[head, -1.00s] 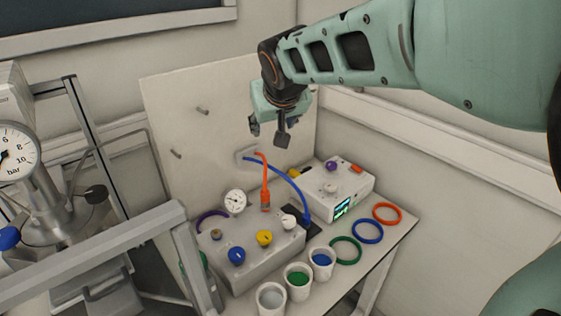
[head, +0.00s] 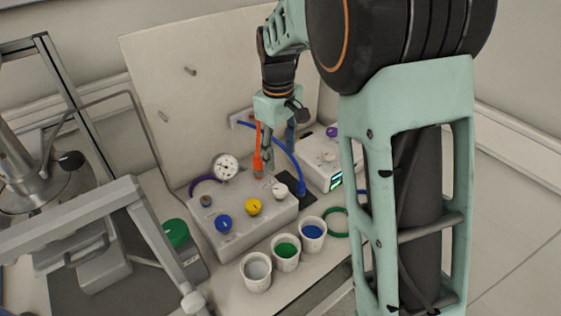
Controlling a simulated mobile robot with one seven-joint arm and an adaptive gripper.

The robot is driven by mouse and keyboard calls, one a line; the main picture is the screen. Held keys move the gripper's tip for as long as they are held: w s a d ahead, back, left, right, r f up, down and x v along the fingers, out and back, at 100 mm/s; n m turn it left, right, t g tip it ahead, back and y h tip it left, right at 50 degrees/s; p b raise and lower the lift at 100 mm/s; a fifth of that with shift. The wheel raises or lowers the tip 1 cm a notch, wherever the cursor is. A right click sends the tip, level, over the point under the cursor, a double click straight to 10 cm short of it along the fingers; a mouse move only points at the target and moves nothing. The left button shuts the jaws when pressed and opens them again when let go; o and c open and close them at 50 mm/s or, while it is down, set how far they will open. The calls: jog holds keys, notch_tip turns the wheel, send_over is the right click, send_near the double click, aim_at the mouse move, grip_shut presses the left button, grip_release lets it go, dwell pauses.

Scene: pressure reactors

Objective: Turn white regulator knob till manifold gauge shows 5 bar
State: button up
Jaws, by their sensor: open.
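The white regulator knob (head: 280,189) sits on the top right of the grey manifold box (head: 246,221). The round manifold gauge (head: 225,167) stands at the back left of the box; its needle is too small to read. My gripper (head: 280,165) points down above the back right of the box. Its fingers are open, above and slightly behind the white knob, apart from it as far as I can tell. A yellow knob (head: 253,207) and a blue knob (head: 223,223) are on the same box.
An orange hose (head: 257,150) and a blue hose (head: 284,150) run close by my gripper. A white device (head: 318,160) stands behind right, partly hidden by my arm. Several cups, including a green-filled one (head: 286,251), line the front. A metal frame (head: 110,215) is at left.

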aim_at(280, 188)
jog(key=shift+g, duration=0.3)
jog(key=f, duration=1.1)
jog(key=shift+s+f, duration=0.3)
jog(key=shift+c, duration=0.5)
jog(key=c, duration=1.1)
jog(key=shift+o, duration=0.2)
